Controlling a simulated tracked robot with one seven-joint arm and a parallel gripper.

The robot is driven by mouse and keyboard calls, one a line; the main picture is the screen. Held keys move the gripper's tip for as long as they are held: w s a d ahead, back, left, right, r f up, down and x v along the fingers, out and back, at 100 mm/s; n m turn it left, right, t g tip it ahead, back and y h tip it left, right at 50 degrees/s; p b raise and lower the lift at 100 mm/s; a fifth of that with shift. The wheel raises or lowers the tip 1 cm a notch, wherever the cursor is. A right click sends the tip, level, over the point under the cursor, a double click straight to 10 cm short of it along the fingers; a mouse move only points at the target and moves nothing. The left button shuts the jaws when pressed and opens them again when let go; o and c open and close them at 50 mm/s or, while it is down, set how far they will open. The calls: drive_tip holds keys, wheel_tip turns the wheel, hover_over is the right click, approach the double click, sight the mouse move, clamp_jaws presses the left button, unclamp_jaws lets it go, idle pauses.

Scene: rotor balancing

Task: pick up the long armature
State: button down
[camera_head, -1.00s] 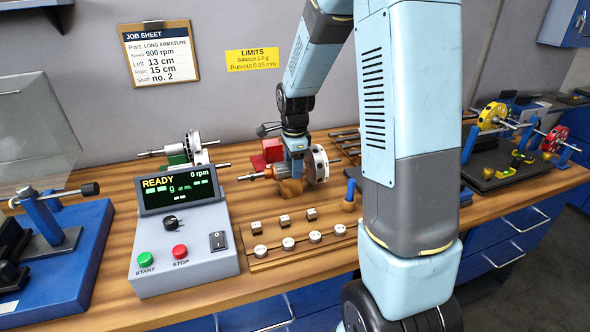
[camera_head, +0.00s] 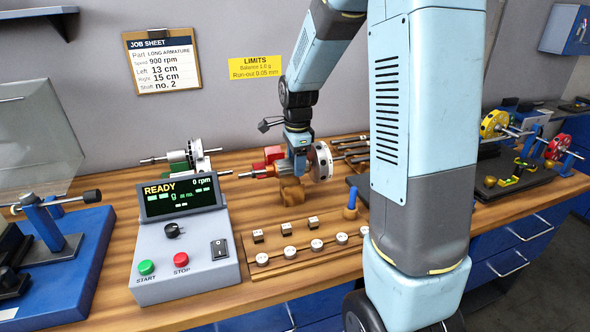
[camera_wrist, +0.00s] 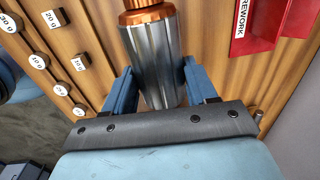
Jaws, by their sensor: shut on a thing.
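The long armature (camera_head: 263,172) has a thin shaft, an orange copper part and a pale disc (camera_head: 320,160) with holes at its right end. My gripper (camera_head: 297,172) is shut on it around the body. In the wrist view, the blue fingers of my gripper (camera_wrist: 160,85) stand on either side of the grey, grooved armature body (camera_wrist: 152,60), with copper at the top. In the head view the armature is level, just above a brown wooden support (camera_head: 291,192). Whether it clears the support fully is hard to tell.
A red REWORK bin (camera_wrist: 262,22) stands close behind the armature. Another rotor (camera_head: 195,155) sits at the left. The control box (camera_head: 185,250) and a wooden tray (camera_head: 290,262) of small weights lie in front. Other shafts (camera_head: 352,150) lie to the right.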

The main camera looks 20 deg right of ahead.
drive_tip(key=s+r, duration=0.9)
drive_tip(key=s, duration=0.4)
drive_tip(key=shift+s+a, duration=0.1)
drive_tip(key=shift+s, duration=0.1)
idle(0.7)
